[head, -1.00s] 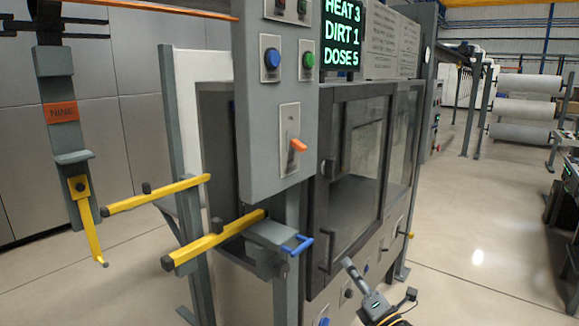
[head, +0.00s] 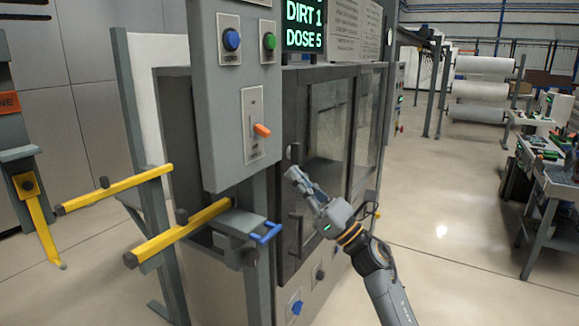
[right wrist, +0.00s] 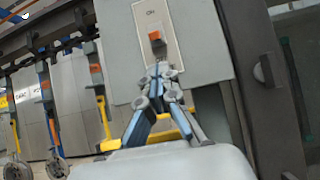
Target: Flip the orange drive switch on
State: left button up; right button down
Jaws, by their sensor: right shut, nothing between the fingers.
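The orange drive switch (head: 262,130) juts from a pale upright plate (head: 251,110) on the grey control panel (head: 208,80). In the right wrist view the orange switch (right wrist: 156,38) shows below the word ON on its plate. My right gripper (head: 292,173) is shut and empty, to the right of and below the switch in the head view. In the right wrist view its closed fingertips (right wrist: 162,72) show just below the switch; I see no clear contact. My left gripper is not in view.
A blue button (head: 232,39) and a green button (head: 269,41) sit above the switch. A glass-doored cabinet (head: 330,120) stands behind my right gripper. Yellow bars (head: 180,232) and a blue handle (head: 266,233) stick out below the panel.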

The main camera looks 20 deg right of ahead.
aim_at(253, 130)
jog(key=p+x, duration=0.3)
jog(key=x, duration=0.5)
jog(key=shift+p, duration=0.35)
jog(key=shift+w+a+r, duration=0.1)
jog(key=shift+r+g+h+p, duration=0.15)
jog(key=shift+g+h+p, duration=0.15)
jog(key=shift+p, duration=0.2)
